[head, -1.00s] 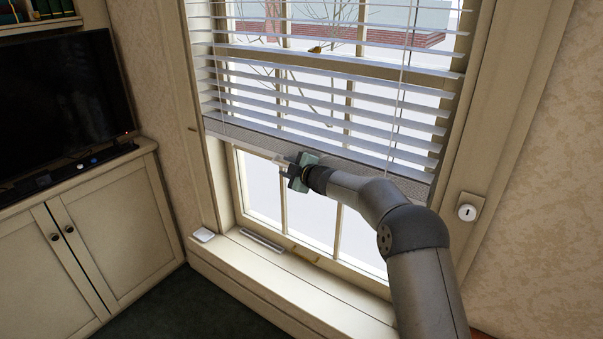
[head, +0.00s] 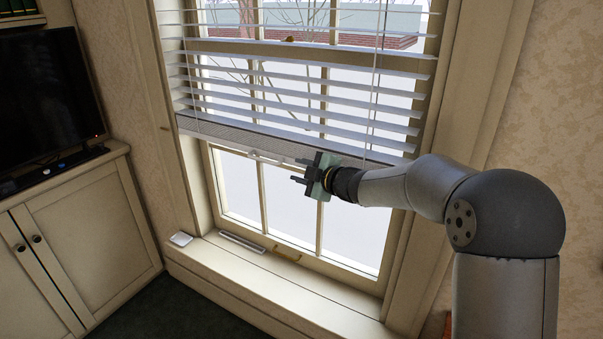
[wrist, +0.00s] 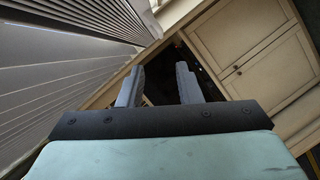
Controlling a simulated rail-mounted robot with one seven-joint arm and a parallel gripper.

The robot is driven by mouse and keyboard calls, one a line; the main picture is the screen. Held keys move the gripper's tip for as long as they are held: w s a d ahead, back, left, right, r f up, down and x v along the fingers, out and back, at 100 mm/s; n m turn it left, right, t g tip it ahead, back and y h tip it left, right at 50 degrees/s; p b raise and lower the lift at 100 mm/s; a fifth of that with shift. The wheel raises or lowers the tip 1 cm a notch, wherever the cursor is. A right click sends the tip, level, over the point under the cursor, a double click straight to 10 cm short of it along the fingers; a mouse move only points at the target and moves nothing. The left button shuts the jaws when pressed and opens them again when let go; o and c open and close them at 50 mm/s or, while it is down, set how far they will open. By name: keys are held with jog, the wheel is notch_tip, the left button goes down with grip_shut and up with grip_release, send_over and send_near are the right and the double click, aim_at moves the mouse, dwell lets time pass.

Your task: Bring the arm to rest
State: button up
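My gripper (head: 300,172) is in front of the window, just below the bottom edge of the half-raised blind (head: 290,140). Its fingers point left in the head view. In the wrist view my gripper (wrist: 160,88) shows two fingers spread apart with nothing between them. In the head view it looks close to the blind's lower rail, but I cannot tell the exact gap. The blind's slats also fill the left of the wrist view (wrist: 70,60).
A cabinet (head: 90,230) with a television (head: 45,95) stands at the left. Open air lies in front of the window.

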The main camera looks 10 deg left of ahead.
jog(key=s+d+f+m+h, duration=0.1)
jog(key=s+d+m+h, duration=0.3)
jog(key=d, duration=0.4)
jog(key=s+d+f+m+h, duration=0.1)
jog(key=s+d+m+h, duration=0.3)
jog(key=d, duration=0.4)
jog(key=s+d+f+m+h, duration=0.1)
jog(key=s+d+m+h, duration=0.3)
jog(key=d, duration=0.5)
jog(key=s+d+f+m+g, duration=0.2)
jog(key=s+m, duration=0.1)
jog(key=s, duration=0.6)
jog(key=s+d+f+m+g, duration=0.2)
jog(key=s+f+m+g, duration=0.1)
jog(key=s, duration=0.7)
jog(key=s+d+f+m+g, duration=0.2)
jog(key=s+m+g, duration=0.1)
jog(key=s, duration=0.6)
jog(key=shift+s+d+f+m+h, duration=0.3)
jog(key=shift+m+h, duration=0.1)
jog(key=shift+m, duration=0.3)
